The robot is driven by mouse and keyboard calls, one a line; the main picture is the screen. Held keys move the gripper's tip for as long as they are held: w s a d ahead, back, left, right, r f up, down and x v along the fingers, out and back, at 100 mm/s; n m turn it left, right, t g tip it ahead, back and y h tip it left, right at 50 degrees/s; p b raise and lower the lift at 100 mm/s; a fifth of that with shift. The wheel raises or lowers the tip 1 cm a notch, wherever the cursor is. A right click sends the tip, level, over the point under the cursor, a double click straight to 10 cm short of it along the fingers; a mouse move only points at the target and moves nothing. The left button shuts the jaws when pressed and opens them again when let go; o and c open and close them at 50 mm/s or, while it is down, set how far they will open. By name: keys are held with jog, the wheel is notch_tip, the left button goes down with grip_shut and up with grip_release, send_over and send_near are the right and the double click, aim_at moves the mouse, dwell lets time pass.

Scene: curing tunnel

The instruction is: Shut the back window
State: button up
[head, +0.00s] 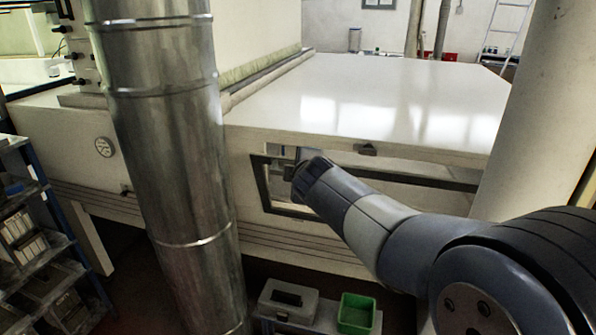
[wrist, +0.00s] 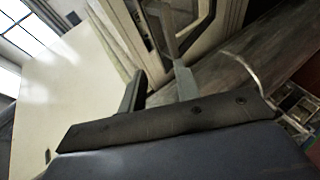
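A dark-framed window (head: 264,190) is set in the side of the white tunnel housing. Pale metal parts show inside its opening. A second dark-edged strip of opening (head: 430,178) runs to its right, partly behind my arm. I cannot tell which of these is the back window. My gripper (head: 298,168) is at the window's upper part, its fingers largely hidden by my wrist. In the wrist view my gripper's two fingers (wrist: 160,88) stand apart with a gap between them. A pale window frame (wrist: 205,35) lies just beyond their tips; contact cannot be told.
A thick metal duct (head: 165,150) stands close left of the window. A pale column (head: 535,110) stands at the right. A grey case (head: 287,298) and a green bin (head: 356,313) sit low beneath the housing. A blue shelf rack (head: 40,190) is at far left.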

jog(key=shift+v, duration=2.5)
jog(key=shift+c, duration=0.2)
